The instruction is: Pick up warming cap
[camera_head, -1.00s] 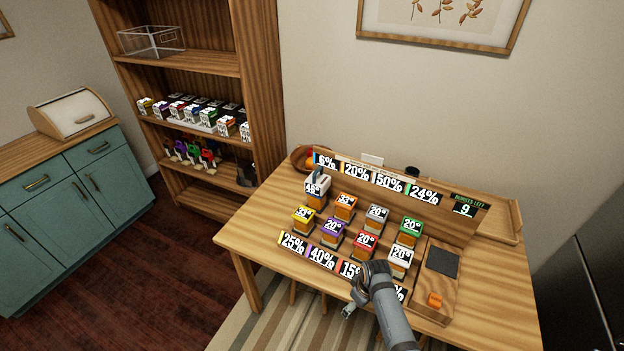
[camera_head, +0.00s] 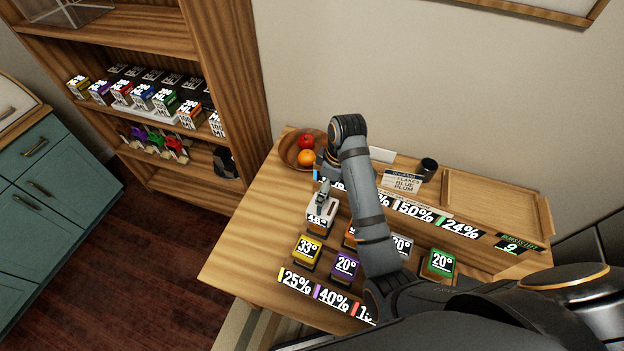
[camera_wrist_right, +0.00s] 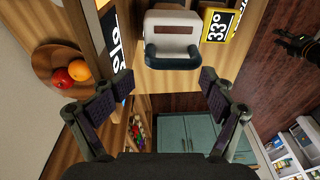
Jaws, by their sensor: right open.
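The warming cap (camera_head: 321,208), a white cover with a dark handle, sits over a block marked with a degree label at the back left of the block rows. In the right wrist view the cap (camera_wrist_right: 172,28) is at the top centre, its dark teal handle (camera_wrist_right: 172,56) facing me. My right gripper (camera_wrist_right: 165,88) is open and empty, its fingers spread to either side of the handle line and short of it. In the head view my right arm reaches over the table, and its fingertips are hard to make out. A dark shape that looks like my left gripper (camera_wrist_right: 297,44) shows small at the right wrist view's edge.
Beside the cap stand a yellow 33° block (camera_head: 307,250) and a purple 20° block (camera_head: 344,265). A percent-label rail (camera_head: 415,215) runs behind. A fruit bowl (camera_head: 290,151) is at the back left, a wooden tray (camera_head: 455,200) at the back right. The table's left side is clear.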

